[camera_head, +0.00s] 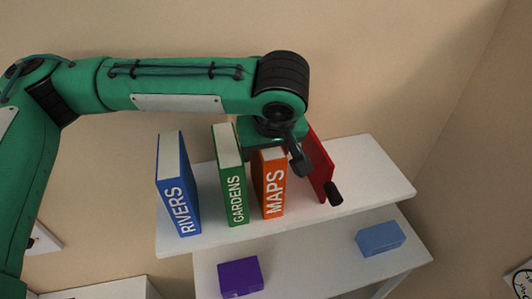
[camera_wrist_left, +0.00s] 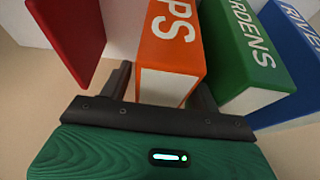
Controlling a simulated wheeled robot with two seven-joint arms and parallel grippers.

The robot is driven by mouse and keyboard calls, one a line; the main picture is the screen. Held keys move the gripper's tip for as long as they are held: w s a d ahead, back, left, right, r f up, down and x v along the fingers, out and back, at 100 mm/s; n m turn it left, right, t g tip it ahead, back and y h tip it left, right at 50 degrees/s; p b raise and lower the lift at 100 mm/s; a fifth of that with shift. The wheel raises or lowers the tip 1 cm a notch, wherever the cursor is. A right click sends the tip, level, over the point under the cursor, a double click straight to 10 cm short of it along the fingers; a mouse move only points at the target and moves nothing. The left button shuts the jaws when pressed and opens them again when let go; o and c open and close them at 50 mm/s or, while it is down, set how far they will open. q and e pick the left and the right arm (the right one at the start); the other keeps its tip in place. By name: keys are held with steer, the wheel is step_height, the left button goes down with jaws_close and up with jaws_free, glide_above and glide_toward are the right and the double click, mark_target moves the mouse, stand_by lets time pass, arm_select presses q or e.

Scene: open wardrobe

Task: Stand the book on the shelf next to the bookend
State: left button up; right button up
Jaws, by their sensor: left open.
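An orange book marked MAPS (camera_head: 273,190) stands upright on the white shelf (camera_head: 345,180), just left of the red bookend (camera_head: 319,168). A narrow gap shows between them. My left gripper (camera_head: 278,152) reaches down over the back of the orange book. In the left wrist view, the orange book (camera_wrist_left: 170,50) lies between the spread fingers of the gripper (camera_wrist_left: 163,80), with the bookend (camera_wrist_left: 75,35) beyond one finger. The gripper is open; whether a finger touches the book is unclear. My right gripper is in neither view.
A green book marked GARDENS (camera_head: 233,180) and a blue book marked RIVERS (camera_head: 178,190) stand left of the orange book. A purple box (camera_head: 240,277) and a light-blue box (camera_head: 380,238) rest on the lower shelf (camera_head: 315,262). The upper shelf is clear right of the bookend.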

arm_select(q)
steer(key=b+v, duration=0.3)
steer(key=v, duration=0.6)
steer(key=shift+s+d+r, duration=0.1)
steer(key=shift+s+r, duration=0.1)
steer(key=shift+r, duration=0.05)
steer(key=shift+s+r+b, duration=0.2)
steer(key=shift+r+b, duration=0.1)
steer(key=shift+r, duration=0.2)
